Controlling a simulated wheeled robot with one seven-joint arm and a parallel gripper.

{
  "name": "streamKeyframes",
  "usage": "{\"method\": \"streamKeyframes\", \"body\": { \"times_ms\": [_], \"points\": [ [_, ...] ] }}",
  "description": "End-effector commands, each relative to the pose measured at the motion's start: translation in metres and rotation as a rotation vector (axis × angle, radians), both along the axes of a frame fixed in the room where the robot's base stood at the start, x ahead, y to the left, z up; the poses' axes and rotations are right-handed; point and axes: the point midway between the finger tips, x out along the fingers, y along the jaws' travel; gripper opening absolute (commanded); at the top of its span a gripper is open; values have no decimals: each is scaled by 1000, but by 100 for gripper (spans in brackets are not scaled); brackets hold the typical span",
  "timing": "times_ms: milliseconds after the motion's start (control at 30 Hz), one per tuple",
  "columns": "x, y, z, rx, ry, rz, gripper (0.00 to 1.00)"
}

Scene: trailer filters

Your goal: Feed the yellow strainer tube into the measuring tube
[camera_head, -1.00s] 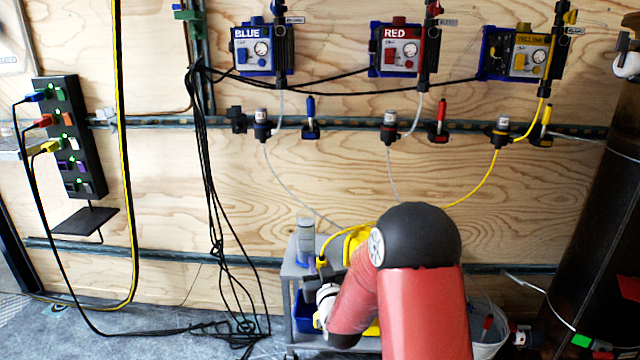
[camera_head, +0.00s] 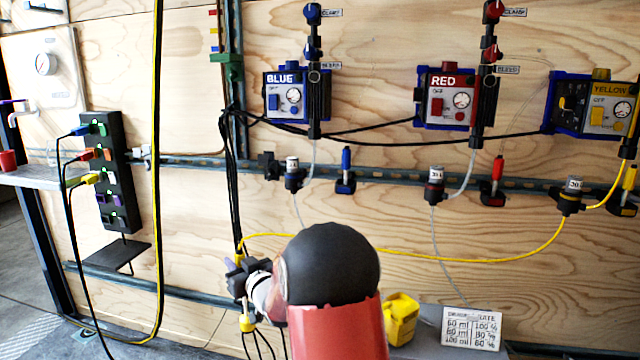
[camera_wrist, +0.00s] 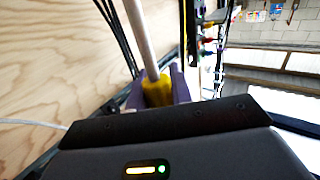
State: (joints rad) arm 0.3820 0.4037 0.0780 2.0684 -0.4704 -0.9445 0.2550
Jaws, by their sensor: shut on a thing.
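The yellow strainer tube (camera_head: 440,257) runs from the fitting under the yellow unit, across the wall, to my gripper (camera_head: 237,264). My gripper is left of my red arm link. In the wrist view, my gripper's purple fingers (camera_wrist: 158,92) are shut on the tube's yellow collar (camera_wrist: 157,90). A pale rod (camera_wrist: 141,35) extends from this collar. In the head view, a pale stem with a yellow tip (camera_head: 247,322) hangs below the gripper. I cannot see the measuring tube in either current view; my arm may hide it.
A yellow container (camera_head: 401,318) and a white printed card (camera_head: 472,328) stand right of my arm. Black cables (camera_head: 231,170) hang close behind my gripper. A black power strip (camera_head: 110,170) is on the left. The wall ahead carries blue, red and yellow units.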

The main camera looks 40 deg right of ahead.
Motion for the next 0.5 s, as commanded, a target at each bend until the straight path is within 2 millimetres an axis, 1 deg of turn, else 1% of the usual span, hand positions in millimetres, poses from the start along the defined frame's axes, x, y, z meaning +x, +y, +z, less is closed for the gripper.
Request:
{"method": "streamKeyframes", "body": {
  "times_ms": [33,67,100,133,200,300,400,500],
  "points": [
    [-3,-28,27,-7,-9,-8,0],
    [-5,-41,38,-8,-8,-6,0],
    [-9,-60,53,-8,-8,-8,0],
    [-13,-74,65,-9,-8,-10,0],
    [-23,-104,88,-9,-6,-20,0],
    [-41,-143,117,-7,-4,-44,0],
    [-57,-173,138,-5,-2,-73,0],
    [-72,-195,155,-3,-1,-101,0]
  ]
}}
